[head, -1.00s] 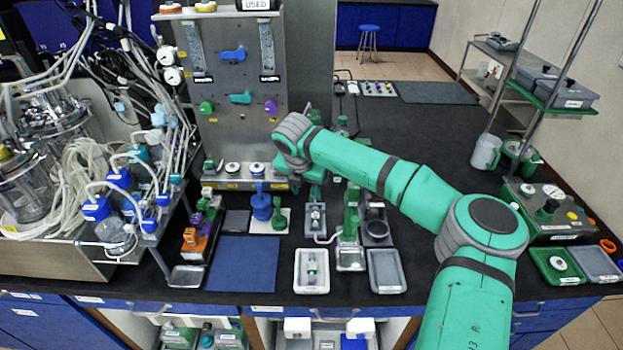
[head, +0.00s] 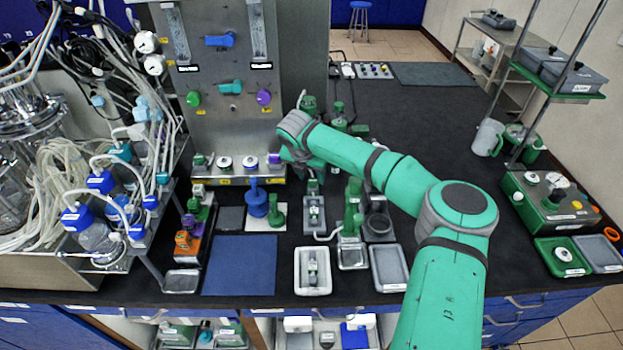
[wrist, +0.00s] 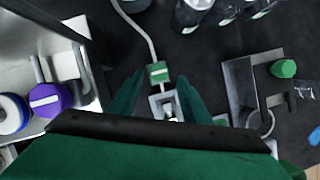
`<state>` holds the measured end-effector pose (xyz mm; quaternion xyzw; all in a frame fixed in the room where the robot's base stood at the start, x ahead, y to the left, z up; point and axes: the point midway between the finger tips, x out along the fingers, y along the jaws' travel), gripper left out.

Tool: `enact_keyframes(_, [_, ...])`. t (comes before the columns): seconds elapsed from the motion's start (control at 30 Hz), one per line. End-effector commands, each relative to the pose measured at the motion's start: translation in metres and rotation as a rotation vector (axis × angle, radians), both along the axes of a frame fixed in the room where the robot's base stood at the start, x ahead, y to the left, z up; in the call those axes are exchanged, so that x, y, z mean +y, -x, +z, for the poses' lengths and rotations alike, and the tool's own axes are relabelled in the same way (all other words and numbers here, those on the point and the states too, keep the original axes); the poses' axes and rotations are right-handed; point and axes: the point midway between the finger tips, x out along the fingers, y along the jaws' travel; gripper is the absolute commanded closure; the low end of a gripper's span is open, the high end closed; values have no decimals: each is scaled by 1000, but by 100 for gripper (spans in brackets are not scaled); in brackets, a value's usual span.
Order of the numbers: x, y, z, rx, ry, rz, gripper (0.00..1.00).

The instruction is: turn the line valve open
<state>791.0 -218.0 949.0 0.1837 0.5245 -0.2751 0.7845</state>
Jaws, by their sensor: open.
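My gripper (wrist: 161,78) is open, seen in the wrist view with its two green fingers pointing at the bench. Between and just beyond the fingertips is a small green block with a white stripe, likely the line valve (wrist: 158,72). A thin grey tube runs up from it, and a pale fitting (wrist: 168,104) lies below it between the fingers. I cannot tell whether the fingers touch the block. In the head view the wrist of my arm is beside the panel's lower right edge. It hides most of the gripper, and I cannot make out the valve there.
The metal panel (head: 215,120) with coloured knobs stands left of the gripper. Its purple knob (wrist: 48,98) is close on the left in the wrist view. A grey bracket (wrist: 240,90) with a green knob (wrist: 284,68) stands to the right. A blue mat (head: 240,265) lies clear in front.

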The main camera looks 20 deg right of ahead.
Motion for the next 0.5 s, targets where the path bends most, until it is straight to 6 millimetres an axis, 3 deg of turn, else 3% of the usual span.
enact_keyframes(0.2, [-4, -7, -21, 0, 0, 1, 57])
enact_keyframes(0.5, [-5, -9, -25, -1, 0, 2, 57])
